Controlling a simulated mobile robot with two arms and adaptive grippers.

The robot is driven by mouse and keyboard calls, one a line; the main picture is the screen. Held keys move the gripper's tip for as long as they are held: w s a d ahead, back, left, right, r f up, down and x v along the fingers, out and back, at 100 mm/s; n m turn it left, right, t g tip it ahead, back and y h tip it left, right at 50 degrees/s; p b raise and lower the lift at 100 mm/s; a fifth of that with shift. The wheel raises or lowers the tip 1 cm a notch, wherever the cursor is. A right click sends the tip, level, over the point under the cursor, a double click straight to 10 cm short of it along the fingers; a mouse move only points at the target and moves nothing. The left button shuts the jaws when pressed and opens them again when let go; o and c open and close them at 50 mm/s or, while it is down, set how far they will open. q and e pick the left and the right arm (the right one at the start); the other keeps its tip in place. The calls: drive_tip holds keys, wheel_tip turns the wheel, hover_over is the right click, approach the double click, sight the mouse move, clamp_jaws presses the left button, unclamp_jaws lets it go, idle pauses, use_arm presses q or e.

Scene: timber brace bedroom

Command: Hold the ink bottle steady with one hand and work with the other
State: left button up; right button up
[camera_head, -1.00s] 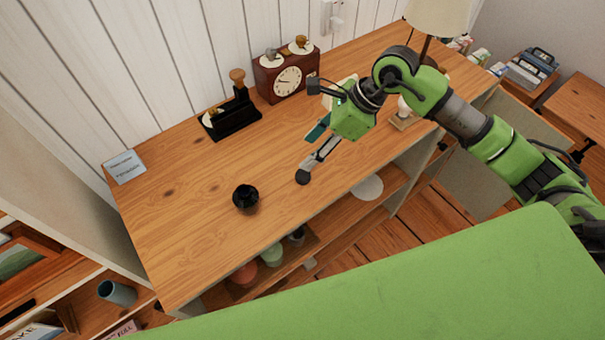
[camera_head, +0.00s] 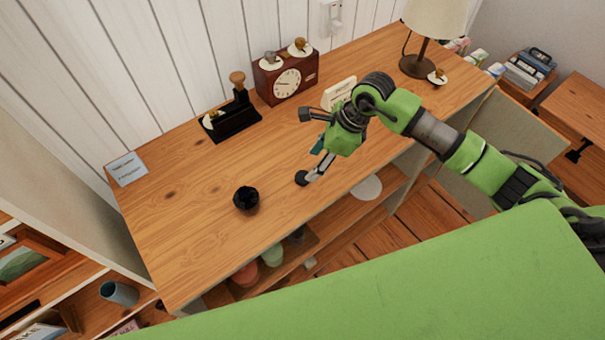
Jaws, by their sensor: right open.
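The ink bottle (camera_head: 246,199), a small round black pot, stands on the wooden desk top (camera_head: 185,235) near its front edge. My right gripper (camera_head: 304,147) is open and empty over the desk, to the right of the bottle and apart from it. One dark fingertip is low near the desk's front edge, the other farther back toward the clock. A teal object shows partly behind the gripper; I cannot tell what it is. My left gripper is not in view.
A brown clock (camera_head: 288,84) with small items on top and a black stand (camera_head: 231,121) are along the wall. A cream card (camera_head: 339,93) and a lamp (camera_head: 419,65) are behind my right arm. A small sign (camera_head: 127,169) lies at left. Desk around the bottle is clear.

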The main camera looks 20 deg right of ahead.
sight(303, 176)
drive_tip(key=shift+x, duration=0.85)
drive_tip(key=shift+a+f+p, duration=0.2)
drive_tip(key=shift+f+p, duration=0.05)
drive_tip(key=shift+p, duration=0.15)
drive_tip(key=p+x, duration=0.1)
drive_tip(key=x, duration=0.2)
drive_tip(key=shift+a+f, duration=0.15)
drive_tip(key=shift+w+a+f, duration=0.15)
drive_tip(key=shift+w+f, duration=0.05)
drive_tip(key=shift+f, duration=0.4)
drive_tip(key=shift+c, duration=0.3)
drive_tip(key=c, duration=0.7)
